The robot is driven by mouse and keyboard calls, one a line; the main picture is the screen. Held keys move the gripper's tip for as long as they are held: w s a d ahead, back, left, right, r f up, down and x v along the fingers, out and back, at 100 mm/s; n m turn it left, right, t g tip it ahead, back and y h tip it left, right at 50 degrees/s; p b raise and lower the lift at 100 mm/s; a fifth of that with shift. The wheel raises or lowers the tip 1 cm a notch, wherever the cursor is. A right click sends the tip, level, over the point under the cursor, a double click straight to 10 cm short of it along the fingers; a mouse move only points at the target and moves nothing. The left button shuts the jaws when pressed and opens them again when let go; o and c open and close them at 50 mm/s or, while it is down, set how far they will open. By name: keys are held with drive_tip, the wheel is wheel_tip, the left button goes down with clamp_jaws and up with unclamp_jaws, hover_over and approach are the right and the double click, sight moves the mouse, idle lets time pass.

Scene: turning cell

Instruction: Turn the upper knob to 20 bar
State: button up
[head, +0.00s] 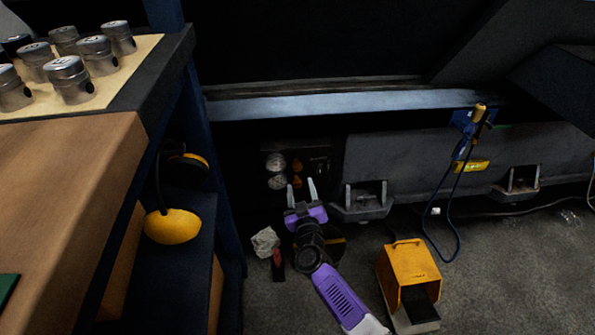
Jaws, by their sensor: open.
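Two round pale gauges, an upper gauge (275,162) and a lower gauge (277,182), sit one above the other on a dark panel low on the machine. An orange upper knob (296,166) is just right of the upper gauge. An orange lower knob (297,182) is below it. My gripper (301,188) is open, its two pale fingers pointing up at the panel near the lower knob. I cannot tell whether they touch anything. The gauge readings are too small to read.
A workbench (70,170) with several metal pistons (70,80) stands at left. Yellow ear defenders (172,226) hang on its side. A crumpled rag (265,241) lies left of my arm, a yellow foot pedal (408,272) right. A machine foot (363,200) is right of my gripper.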

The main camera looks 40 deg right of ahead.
sight(297, 168)
drive_tip(key=shift+n, duration=0.3)
drive_tip(key=b+x, duration=0.3)
drive_tip(key=x, duration=0.3)
drive_tip(key=shift+w+d+f+b, duration=0.1)
drive_tip(key=shift+w+d+b, duration=0.1)
drive_tip(key=shift+b, duration=0.2)
drive_tip(key=shift+w+d, duration=0.35)
drive_tip(key=shift+w, duration=0.2)
clamp_jaws()
